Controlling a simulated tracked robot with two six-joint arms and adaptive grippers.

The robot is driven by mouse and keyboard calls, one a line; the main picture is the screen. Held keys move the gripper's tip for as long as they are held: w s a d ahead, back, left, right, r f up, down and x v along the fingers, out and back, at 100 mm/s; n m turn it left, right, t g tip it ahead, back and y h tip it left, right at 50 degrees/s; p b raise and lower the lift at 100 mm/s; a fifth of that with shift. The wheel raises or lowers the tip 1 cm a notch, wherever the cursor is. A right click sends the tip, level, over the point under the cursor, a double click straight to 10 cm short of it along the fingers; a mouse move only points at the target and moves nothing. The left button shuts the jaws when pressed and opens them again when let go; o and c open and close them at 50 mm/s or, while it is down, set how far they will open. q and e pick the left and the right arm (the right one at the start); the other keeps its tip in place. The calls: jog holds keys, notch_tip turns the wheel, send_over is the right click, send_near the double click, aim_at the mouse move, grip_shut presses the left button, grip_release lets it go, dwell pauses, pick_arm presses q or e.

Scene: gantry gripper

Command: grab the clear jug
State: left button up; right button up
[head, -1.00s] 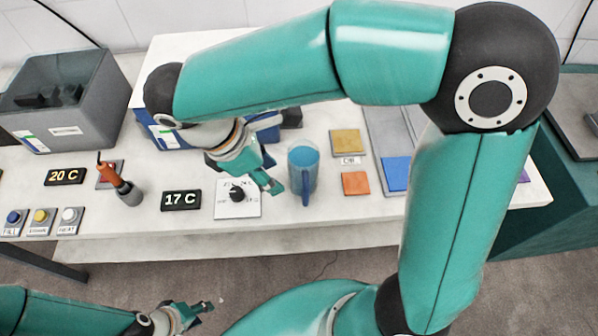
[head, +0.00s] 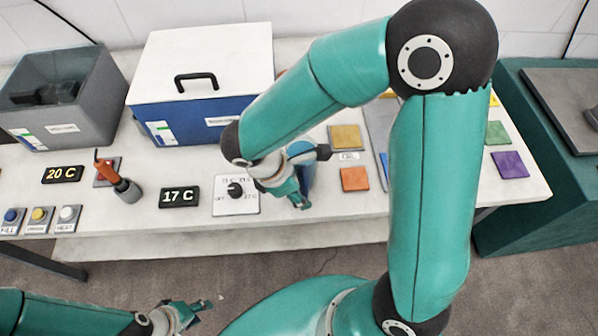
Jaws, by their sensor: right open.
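The clear jug (head: 308,178) with blue contents stands on the white bench. My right gripper covers most of it in the head view. My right gripper (head: 311,175) is open at the jug, with one finger showing at its front side and a dark finger toward its back right. I cannot tell whether the fingers touch it. My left gripper (head: 199,310) is low at the front left, away from the bench top, and its opening is unclear.
A blue box with a white lid (head: 205,75) and a grey open bin (head: 70,95) stand behind. A dial panel (head: 236,194) and a 17 C display (head: 179,197) lie left of the jug. Coloured tiles, including an orange one (head: 355,179), lie to the right.

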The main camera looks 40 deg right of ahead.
jog(key=shift+s+d+f, duration=0.1)
jog(key=shift+d+f, duration=0.15)
jog(key=shift+f, duration=0.45)
grip_shut()
jog(key=shift+r, duration=0.1)
